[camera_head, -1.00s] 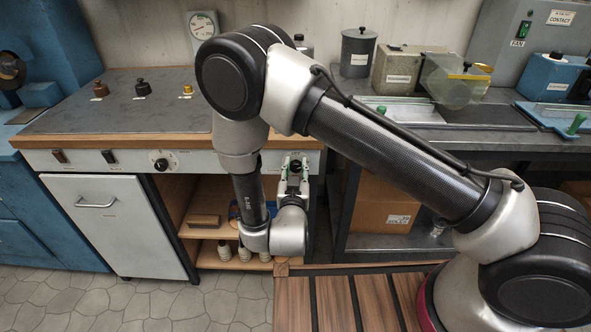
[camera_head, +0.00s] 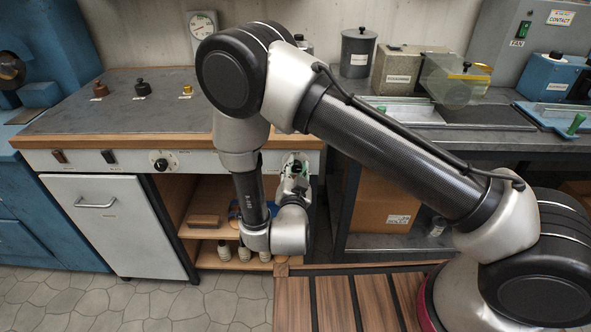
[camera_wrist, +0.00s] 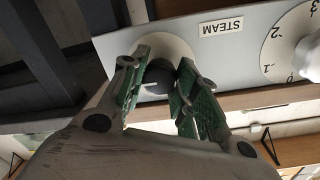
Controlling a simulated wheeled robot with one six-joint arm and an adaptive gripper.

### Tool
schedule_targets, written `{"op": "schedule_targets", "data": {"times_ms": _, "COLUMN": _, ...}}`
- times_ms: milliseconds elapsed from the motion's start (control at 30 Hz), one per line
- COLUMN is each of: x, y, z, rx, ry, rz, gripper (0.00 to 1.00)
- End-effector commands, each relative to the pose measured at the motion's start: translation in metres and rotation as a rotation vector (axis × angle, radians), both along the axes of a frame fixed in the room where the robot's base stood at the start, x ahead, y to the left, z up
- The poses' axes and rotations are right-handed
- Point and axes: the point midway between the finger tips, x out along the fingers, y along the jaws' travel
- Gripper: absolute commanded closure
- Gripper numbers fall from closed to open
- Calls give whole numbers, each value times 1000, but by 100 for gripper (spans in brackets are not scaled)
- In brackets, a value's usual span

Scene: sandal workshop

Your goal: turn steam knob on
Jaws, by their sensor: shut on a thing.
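The steam knob (camera_wrist: 158,76) is a small dark knob with a white pointer line, on a pale round plate in the wrist view. The STEAM label (camera_wrist: 221,27) is beside it on the light grey panel and appears upside down. My gripper (camera_wrist: 163,85) has its green-padded fingers closed around the knob, one on each side. In the head view my gripper (camera_head: 294,166) is tilted at the right end of the bench's front panel; the knob is mostly hidden there.
A white dial knob with numbers (camera_wrist: 310,55) sits close to the steam knob in the wrist view. In the head view, another black knob (camera_head: 161,164) and switches lie left on the panel. An open shelf (camera_head: 205,232) with bottles is below.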

Motion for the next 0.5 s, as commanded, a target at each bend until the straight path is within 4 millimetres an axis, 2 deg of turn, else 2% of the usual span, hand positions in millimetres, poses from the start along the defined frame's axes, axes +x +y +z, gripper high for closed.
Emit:
{"op": "schedule_targets", "data": {"times_ms": 267, "x": 0, "y": -1, "z": 0, "rx": -1, "ry": 0, "rz": -1, "gripper": 94}}
{"op": "schedule_targets", "data": {"times_ms": 300, "x": 0, "y": -1, "z": 0, "rx": -1, "ry": 0, "rz": -1, "gripper": 64}}
{"op": "schedule_targets", "data": {"times_ms": 400, "x": 0, "y": -1, "z": 0, "rx": -1, "ry": 0, "rz": -1, "gripper": 47}}
{"op": "schedule_targets", "data": {"times_ms": 500, "x": 0, "y": 0, "z": 0, "rx": -1, "ry": 0, "rz": -1, "gripper": 47}}
